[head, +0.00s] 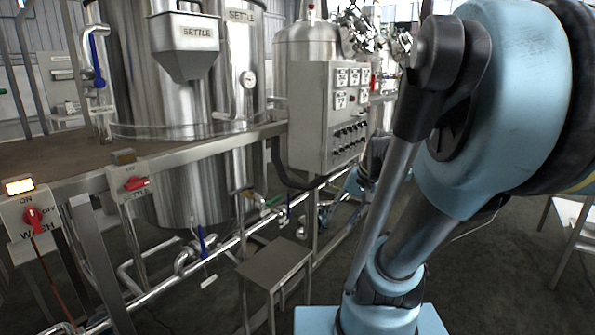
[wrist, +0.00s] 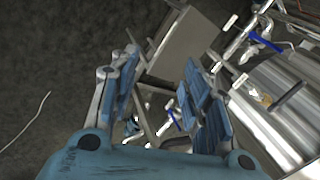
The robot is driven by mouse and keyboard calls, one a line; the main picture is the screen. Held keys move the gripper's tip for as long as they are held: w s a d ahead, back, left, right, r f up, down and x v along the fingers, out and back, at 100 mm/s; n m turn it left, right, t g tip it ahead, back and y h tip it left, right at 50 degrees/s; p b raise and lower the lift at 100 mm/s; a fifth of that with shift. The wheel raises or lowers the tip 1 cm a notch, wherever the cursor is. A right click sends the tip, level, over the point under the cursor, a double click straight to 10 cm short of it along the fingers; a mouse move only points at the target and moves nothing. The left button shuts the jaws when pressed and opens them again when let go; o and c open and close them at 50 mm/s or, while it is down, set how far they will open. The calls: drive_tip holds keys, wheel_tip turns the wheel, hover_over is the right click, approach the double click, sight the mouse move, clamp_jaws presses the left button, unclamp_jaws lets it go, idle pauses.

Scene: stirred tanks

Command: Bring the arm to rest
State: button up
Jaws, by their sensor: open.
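My gripper (wrist: 160,62) shows in the wrist view with its two blue-padded fingers spread apart. Nothing is held between them. Beyond the fingers are a grey flat-topped stand (wrist: 185,45), pipes and the dark floor, and no contact with them is visible. My light blue arm (head: 500,100) fills the right of the head view, raised and bent, with a grey rod beside it. Behind the arm a small blue and black part is partly hidden, and I cannot tell whether it is my gripper.
Steel tanks marked SETTLE (head: 240,60) stand behind a railed platform (head: 60,155) at left. A control box (head: 325,115) with knobs stands centre. Red switches (head: 33,217) (head: 137,183) front the rail. A low stand (head: 275,265) and pipes (head: 190,260) are below. Floor at right (head: 500,270) looks mostly clear.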

drive_tip(key=s+d+f+n+h, duration=0.3)
drive_tip(key=s+d+f+h, duration=0.1)
drive_tip(key=s, duration=0.4)
drive_tip(key=shift+d+f+n, duration=0.3)
drive_tip(key=shift+d+f, duration=0.3)
drive_tip(key=shift+f, duration=0.05)
drive_tip(key=shift+c, duration=1.2)
